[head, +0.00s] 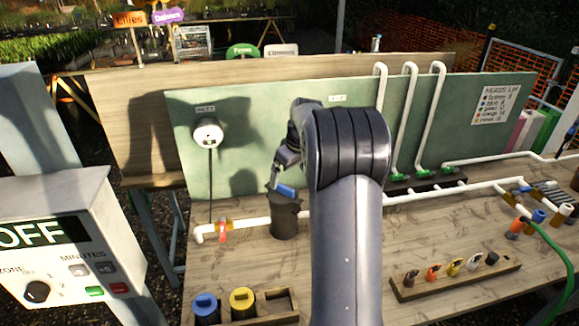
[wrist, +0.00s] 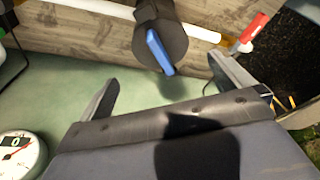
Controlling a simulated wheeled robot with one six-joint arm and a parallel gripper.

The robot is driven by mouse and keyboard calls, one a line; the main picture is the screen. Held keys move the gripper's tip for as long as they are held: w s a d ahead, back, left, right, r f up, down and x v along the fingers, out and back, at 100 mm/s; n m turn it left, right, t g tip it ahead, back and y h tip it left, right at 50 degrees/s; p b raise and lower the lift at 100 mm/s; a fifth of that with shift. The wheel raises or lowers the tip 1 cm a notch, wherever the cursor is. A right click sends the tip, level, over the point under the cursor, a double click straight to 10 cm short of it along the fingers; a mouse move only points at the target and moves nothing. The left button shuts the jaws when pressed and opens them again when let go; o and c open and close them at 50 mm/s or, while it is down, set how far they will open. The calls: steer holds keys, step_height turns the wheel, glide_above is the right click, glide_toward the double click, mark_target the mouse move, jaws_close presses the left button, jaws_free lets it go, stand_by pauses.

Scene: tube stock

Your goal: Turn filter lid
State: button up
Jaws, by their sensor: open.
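The filter is a dark, round canister (head: 285,220) on the wooden bench, in line with a white pipe. Its lid carries a raised blue bar handle (head: 286,190). In the wrist view the dark filter (wrist: 160,28) shows at top centre, with the blue handle (wrist: 159,52) slanting across its end. My gripper (head: 282,170) is over the filter in the head view, partly hidden by my arm. In the wrist view my gripper (wrist: 168,88) is open and empty. The blue handle is beyond the gap between its fingers, and no contact with it is visible.
A red-handled valve (head: 222,229) is on the pipe left of the filter. A round gauge (head: 208,132) is on the green board (head: 250,115) behind. A wooden tray (head: 282,301) at the front holds blue and yellow canisters.

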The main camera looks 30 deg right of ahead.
mark_target(285, 191)
steer(key=p+x, duration=0.2)
steer(key=x, duration=0.7)
steer(key=c, duration=0.9)
steer(key=shift+o, duration=0.2)
steer(key=n, duration=0.1)
steer(key=n+b, duration=0.1)
steer(key=shift+d+f+n+y, duration=0.1)
steer(key=shift+f+n+y, duration=0.05)
steer(key=shift+n+y, duration=0.15)
steer(key=shift+n+g, duration=0.4)
steer(key=shift+n, duration=0.7)
steer(key=shift+b, duration=0.3)
steer(key=shift+o, duration=0.2)
steer(key=shift+w+n+y, duration=0.1)
steer(key=shift+n+y, duration=0.3)
steer(key=shift+n, duration=0.6)
steer(key=shift+n+g, duration=0.3)
steer(key=shift+n, duration=0.4)
steer(key=shift+d, duration=0.1)
